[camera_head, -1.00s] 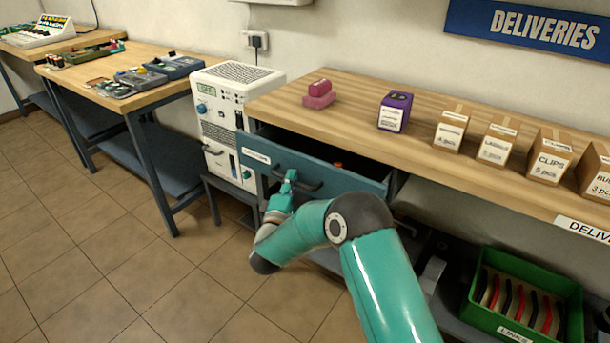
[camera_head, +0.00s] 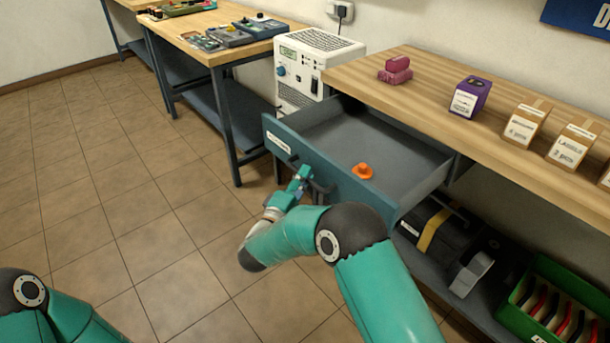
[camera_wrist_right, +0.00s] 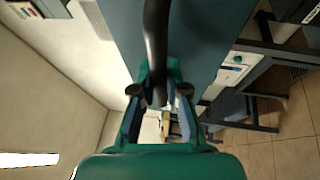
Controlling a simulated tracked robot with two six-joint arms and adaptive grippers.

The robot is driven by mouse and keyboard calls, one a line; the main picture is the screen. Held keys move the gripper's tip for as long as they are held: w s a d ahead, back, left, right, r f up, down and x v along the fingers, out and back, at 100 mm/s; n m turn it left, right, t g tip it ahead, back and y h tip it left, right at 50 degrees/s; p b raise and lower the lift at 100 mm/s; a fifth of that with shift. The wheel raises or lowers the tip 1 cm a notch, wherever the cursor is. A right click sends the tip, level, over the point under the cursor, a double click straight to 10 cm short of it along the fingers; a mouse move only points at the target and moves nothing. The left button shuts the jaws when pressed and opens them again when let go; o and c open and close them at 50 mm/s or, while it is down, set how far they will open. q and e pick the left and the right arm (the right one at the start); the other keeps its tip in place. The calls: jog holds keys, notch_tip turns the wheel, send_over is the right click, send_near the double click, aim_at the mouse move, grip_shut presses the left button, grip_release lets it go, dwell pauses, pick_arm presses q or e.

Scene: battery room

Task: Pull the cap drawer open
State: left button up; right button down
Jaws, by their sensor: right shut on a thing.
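The blue-grey cap drawer (camera_head: 345,180) stands well out from under the wooden bench in the head view, its grey inside showing. An orange cap (camera_head: 362,171) lies in it near the front panel. My right gripper (camera_head: 304,178) is at the front panel, shut on the dark drawer handle (camera_head: 318,190). In the right wrist view the handle (camera_wrist_right: 156,50) runs down between the two fingers (camera_wrist_right: 160,98). My left arm shows at the bottom left of the head view, but its gripper is out of frame.
On the bench top (camera_head: 430,90) are pink blocks (camera_head: 395,70), a purple box (camera_head: 470,97) and cardboard boxes (camera_head: 525,122). Below are a black case with a yellow strap (camera_head: 432,228) and a green crate (camera_head: 515,312). A white power unit (camera_head: 300,75) stands beyond the drawer. The floor at left is clear.

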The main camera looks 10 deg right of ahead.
jog(key=shift+s+f, duration=0.1)
jog(key=shift+f, duration=0.15)
jog(key=c, duration=1.2)
grip_release()
jog(key=shift+r, duration=0.1)
jog(key=shift+a, duration=0.1)
jog(key=v, duration=1.2)
